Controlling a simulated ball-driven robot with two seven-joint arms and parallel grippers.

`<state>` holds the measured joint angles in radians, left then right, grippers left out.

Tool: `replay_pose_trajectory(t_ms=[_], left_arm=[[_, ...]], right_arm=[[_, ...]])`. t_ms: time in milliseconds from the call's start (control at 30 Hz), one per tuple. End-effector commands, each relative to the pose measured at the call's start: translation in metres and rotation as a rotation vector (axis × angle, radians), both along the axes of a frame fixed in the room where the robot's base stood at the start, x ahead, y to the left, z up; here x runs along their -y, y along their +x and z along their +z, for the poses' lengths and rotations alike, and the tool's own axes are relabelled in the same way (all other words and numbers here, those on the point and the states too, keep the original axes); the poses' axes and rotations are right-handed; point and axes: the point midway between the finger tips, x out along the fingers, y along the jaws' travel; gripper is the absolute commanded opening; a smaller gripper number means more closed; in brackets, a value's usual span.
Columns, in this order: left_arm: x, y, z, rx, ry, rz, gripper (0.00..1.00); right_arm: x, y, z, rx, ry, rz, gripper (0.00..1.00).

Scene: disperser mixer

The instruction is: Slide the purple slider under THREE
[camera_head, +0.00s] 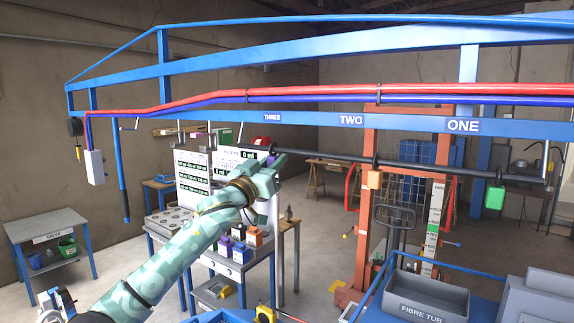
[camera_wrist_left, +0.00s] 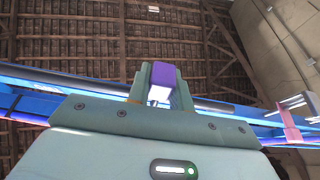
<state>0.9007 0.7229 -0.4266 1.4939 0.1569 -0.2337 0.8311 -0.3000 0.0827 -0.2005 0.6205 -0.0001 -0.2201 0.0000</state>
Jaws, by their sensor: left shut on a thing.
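The purple slider (camera_wrist_left: 163,78) shows in the left wrist view between the fingers of my left gripper (camera_wrist_left: 160,92), which is shut on it. In the head view my left gripper (camera_head: 277,160) is at the left part of the dark rail (camera_head: 440,170), and it mostly hides the slider. The THREE label (camera_head: 272,117) is on the blue beam, almost straight above the gripper in the picture. The TWO label (camera_head: 350,120) and ONE label (camera_head: 462,126) are further right. My right gripper is out of view.
An orange slider (camera_head: 374,179) and a green slider (camera_head: 494,197) hang on the rail to the right. An orange column frame (camera_head: 366,220) stands below the beam. A grey fibre tub (camera_head: 428,290) is at the lower right. A white bench (camera_head: 225,262) is behind my left arm.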

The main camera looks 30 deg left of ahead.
Motion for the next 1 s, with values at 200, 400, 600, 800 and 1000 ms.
replay_pose_trajectory(t_ms=[200, 400, 600, 800, 1000], left_arm=[[-0.014, 0.002, 0.0, 0.0, 0.0, 0.002, 0.0], [-0.014, 0.002, 0.0, 0.0, 0.001, 0.001, 0.0], [-0.013, 0.002, 0.0, 0.0, 0.0, 0.001, 0.44], [-0.014, 0.0, -0.001, 0.001, -0.001, 0.001, 0.44], [-0.017, -0.026, -0.018, -0.001, 0.003, 0.001, 0.44]], right_arm=[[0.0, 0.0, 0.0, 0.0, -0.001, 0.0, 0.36], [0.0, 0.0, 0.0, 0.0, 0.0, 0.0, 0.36], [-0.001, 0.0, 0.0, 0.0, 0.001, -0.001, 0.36], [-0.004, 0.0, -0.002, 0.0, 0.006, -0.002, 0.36], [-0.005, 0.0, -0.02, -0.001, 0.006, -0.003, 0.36]])
